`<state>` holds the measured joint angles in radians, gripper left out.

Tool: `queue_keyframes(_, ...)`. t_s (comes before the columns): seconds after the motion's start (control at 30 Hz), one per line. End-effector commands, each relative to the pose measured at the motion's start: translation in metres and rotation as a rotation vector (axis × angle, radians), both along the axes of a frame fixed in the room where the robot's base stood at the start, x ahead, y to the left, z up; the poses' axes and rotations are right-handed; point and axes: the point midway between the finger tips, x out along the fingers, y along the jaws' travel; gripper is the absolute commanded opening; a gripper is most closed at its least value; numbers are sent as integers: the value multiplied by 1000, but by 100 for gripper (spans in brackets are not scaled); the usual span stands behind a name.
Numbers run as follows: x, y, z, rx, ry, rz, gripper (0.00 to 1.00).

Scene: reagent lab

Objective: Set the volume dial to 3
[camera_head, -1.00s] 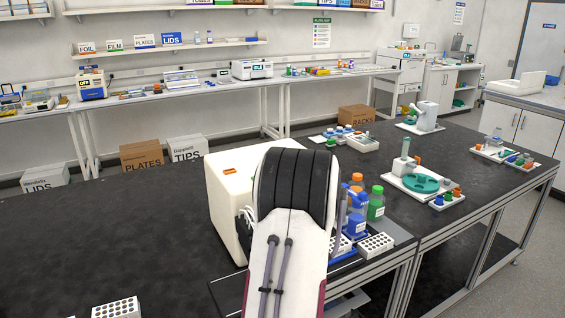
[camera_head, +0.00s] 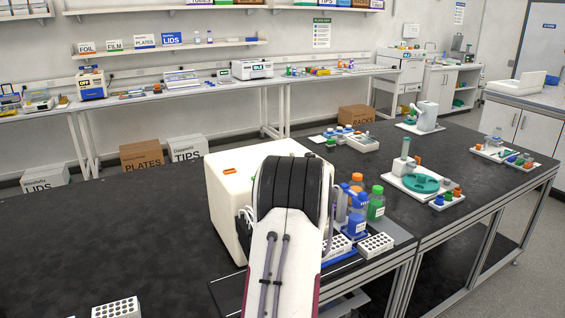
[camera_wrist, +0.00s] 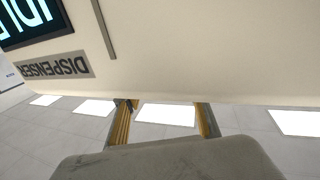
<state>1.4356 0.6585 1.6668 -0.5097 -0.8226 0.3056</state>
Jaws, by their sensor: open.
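The cream dispenser (camera_head: 226,205) stands on the black bench in the head view, partly hidden behind my arm. In the wrist view its pale body (camera_wrist: 190,45) fills the upper part, upside down. A dark screen (camera_wrist: 28,18) with cyan letters and a grey "DISPENSER" label (camera_wrist: 55,67) show at the upper left. The volume dial cannot be made out in either view. My gripper (camera_wrist: 163,104) is open, its two yellowish fingers apart and reaching up to the dispenser's edge. I cannot tell whether they touch it. Nothing shows between them. In the head view my gripper is hidden behind my arm.
Orange-capped and green-capped bottles (camera_head: 376,204) and a white tube rack (camera_head: 375,246) stand just right of the dispenser. Another white rack (camera_head: 116,308) lies at the front left. The bench left of the dispenser is largely clear. A teal round-plate device (camera_head: 420,183) stands farther right.

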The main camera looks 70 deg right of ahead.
Motion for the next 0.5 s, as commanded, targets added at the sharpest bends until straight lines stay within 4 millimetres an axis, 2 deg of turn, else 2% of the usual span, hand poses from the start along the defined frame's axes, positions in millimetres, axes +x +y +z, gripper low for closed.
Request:
queue_keyframes(0.07, 0, 0, 0, 0, 0, 0, 42)
queue_keyframes(0.2, 0, 0, 0, 0, 0, 0, 5)
queue_keyframes(0.23, 0, 0, 0, 0, 0, 0, 3)
queue_keyframes(0.5, 0, 0, 0, 0, 0, 3, 3)
